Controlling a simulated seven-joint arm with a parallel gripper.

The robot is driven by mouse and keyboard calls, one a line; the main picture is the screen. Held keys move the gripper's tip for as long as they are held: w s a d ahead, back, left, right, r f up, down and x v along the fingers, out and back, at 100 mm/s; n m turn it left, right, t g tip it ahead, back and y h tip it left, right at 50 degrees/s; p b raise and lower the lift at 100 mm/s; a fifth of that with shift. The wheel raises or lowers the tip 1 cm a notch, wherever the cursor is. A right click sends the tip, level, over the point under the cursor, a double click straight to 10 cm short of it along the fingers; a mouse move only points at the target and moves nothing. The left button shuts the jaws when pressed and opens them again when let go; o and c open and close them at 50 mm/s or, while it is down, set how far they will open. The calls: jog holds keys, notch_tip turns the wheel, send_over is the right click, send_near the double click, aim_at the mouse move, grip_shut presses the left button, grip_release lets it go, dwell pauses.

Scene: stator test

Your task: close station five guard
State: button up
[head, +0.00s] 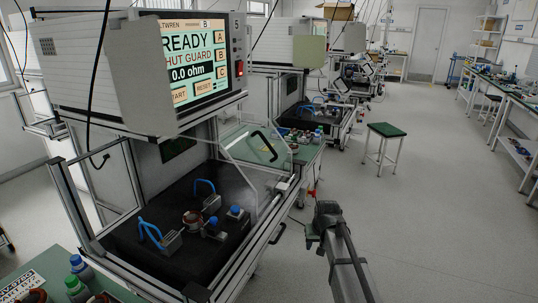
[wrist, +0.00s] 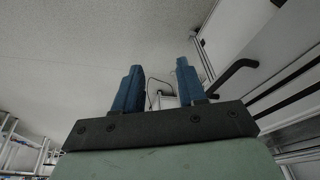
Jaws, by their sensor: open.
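The station (head: 150,120) stands at the left in the head view, and its screen (head: 196,60) reads "READY", "SHUT GUARD" and "0.0 ohm". Its clear guard (head: 240,153) stands open, swung out to the right side. A black handle (head: 265,147) is on the guard; a black bar handle (wrist: 233,76) also shows right of my fingers in the wrist view. My gripper (head: 318,222) is right of the station and apart from the guard, nearer the camera. In the wrist view its blue fingers (wrist: 160,85) are spread and empty.
Inside the station, a copper-coloured stator (head: 193,217) sits on a black bed among blue-handled clamps (head: 152,236). A green-topped stool (head: 386,131) stands beyond my gripper. Further stations line the left; a bench (head: 515,100) is at the right.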

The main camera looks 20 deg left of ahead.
jog(key=w+a+r+n+t+y, duration=0.1)
jog(key=w+a+r, duration=0.3)
jog(key=r, duration=0.5)
jog(key=w+a+r+n, duration=0.1)
jog(key=w+a+r, duration=0.1)
jog(key=a+r, duration=0.65)
jog(key=n+y, duration=0.2)
send_near(269, 144)
notch_tip(269, 144, up, 4)
jog(key=d, duration=0.3)
jog(key=w+a+r+n, duration=0.2)
jog(key=w+a+n, duration=0.1)
jog(key=a+f+n, duration=0.1)
jog(key=f, duration=0.3)
jog(key=a+f+n+g, duration=0.1)
jog(key=f+n, duration=0.1)
jog(key=f, duration=0.3)
jog(key=a+f+n, duration=0.1)
jog(key=a+f, duration=0.1)
jog(key=f, duration=0.2)
jog(key=shift+w+f+g+h, duration=0.15)
jog(key=shift+f+g+h, duration=0.15)
grip_shut()
